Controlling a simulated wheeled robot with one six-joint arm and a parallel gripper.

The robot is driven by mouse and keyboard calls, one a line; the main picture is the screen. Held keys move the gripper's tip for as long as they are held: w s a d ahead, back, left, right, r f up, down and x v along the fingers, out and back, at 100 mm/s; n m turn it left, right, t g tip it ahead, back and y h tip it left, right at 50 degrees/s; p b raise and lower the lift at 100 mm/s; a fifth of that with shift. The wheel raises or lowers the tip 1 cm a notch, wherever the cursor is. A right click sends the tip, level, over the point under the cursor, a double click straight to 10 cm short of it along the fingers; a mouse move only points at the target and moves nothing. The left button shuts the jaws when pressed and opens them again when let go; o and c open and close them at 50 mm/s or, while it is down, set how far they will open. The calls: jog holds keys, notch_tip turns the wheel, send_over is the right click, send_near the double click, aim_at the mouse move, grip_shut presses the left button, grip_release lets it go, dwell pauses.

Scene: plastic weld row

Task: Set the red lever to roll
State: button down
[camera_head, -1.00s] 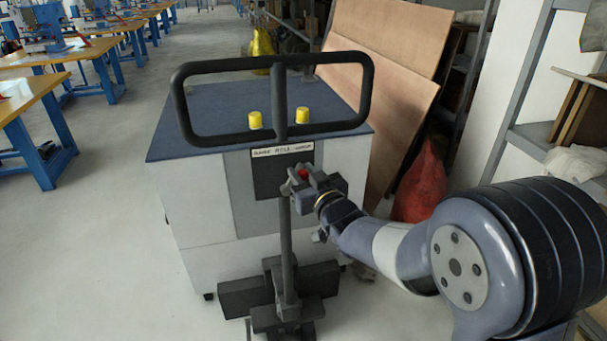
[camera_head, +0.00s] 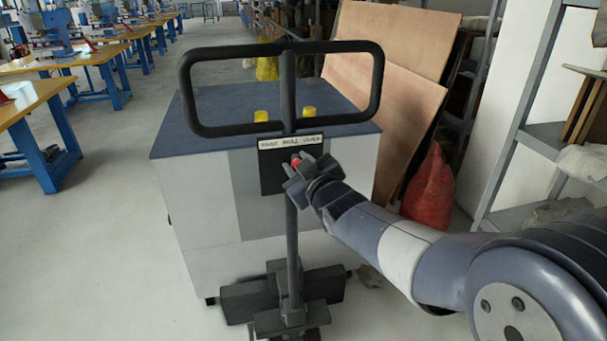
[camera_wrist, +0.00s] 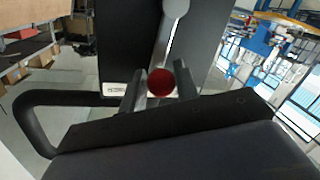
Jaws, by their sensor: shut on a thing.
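The red lever shows as a small red knob (camera_head: 296,160) just below the label strip (camera_head: 290,141) on the cart's front. The strip's middle word reads ROLL, and the knob sits under it, slightly to its right. My gripper (camera_head: 295,168) is shut on the knob, coming from the lower right. In the wrist view the round red knob (camera_wrist: 161,82) sits between my two fingers (camera_wrist: 158,88). The lever's stem is hidden by my gripper in the head view.
The grey cart (camera_head: 200,200) has a black loop handle (camera_head: 190,100) above its blue top and a dark post and foot (camera_head: 292,270) in front. Two yellow caps (camera_head: 309,112) stand behind the handle. A red sack (camera_head: 430,190) and leaning boards (camera_head: 385,90) are at the right.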

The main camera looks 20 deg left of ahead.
jog(key=shift+s+a+f+n+b, duration=0.25)
jog(key=shift+a+n+b, duration=0.1)
jog(key=shift+n+b, duration=0.2)
jog(key=c, duration=1.2)
grip_release()
jog(key=shift+r, duration=0.15)
jog(key=shift+o, duration=0.2)
jog(key=v, duration=1)
jog(key=shift+s+d+p, duration=0.2)
jog(key=shift+s+p, duration=0.1)
jog(key=shift+s, duration=0.05)
jog(key=shift+a+r, duration=0.1)
jog(key=x, duration=1)
jog(key=shift+w+a, duration=0.1)
jog(key=shift+w, duration=0.3)
jog(key=shift+s, duration=0.1)
